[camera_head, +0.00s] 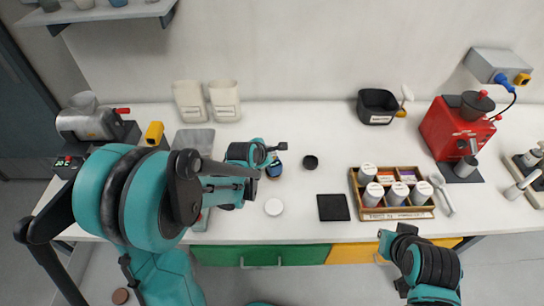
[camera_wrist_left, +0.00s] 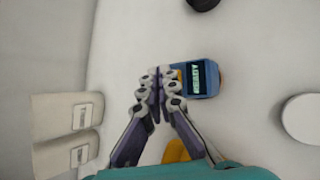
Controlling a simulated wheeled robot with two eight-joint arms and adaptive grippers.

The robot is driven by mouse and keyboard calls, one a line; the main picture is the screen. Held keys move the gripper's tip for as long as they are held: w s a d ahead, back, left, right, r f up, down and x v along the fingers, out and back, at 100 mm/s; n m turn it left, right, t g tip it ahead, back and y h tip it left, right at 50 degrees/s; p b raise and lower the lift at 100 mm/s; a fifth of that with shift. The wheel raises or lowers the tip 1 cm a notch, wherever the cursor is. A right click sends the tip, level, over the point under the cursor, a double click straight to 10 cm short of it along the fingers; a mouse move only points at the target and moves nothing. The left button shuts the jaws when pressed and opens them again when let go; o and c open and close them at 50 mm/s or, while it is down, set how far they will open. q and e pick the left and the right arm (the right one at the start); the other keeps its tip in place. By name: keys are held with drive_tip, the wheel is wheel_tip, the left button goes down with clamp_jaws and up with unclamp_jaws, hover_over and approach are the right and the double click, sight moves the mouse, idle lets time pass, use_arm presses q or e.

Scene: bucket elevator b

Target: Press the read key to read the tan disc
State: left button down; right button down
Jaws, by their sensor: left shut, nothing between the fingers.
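A small blue reader (camera_wrist_left: 203,78) with a dark screen showing "READY" lies on the white table; it also shows in the head view (camera_head: 275,171), partly covered by my left gripper. An orange key (camera_wrist_left: 179,73) sits at its left end in the wrist view. A thin tan edge (camera_wrist_left: 222,80) shows beside the reader; I cannot tell if it is the tan disc. My left gripper (camera_wrist_left: 157,76) is shut and empty, its fingertips close beside the key. I cannot tell whether they touch it. My right gripper (camera_head: 390,240) is low by the table's front edge, its fingers unclear.
A white round disc (camera_head: 274,207) and a dark puck (camera_head: 310,162) lie near the reader. A black mat (camera_head: 333,207) and a wooden rack (camera_head: 398,213) with several jars are further right. Two pale pouches (camera_head: 207,101) stand at the back.

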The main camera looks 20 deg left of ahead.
use_arm(q)
drive_tip(key=shift+f+b, duration=0.35)
drive_tip(key=shift+f, duration=0.05)
drive_tip(key=shift+r, duration=0.15)
idle(0.5)
drive_tip(key=shift+r+p, duration=0.6)
drive_tip(key=shift+r, duration=0.15)
wheel_tip(320, 180, up, 5)
drive_tip(key=p, duration=0.4)
idle(0.6)
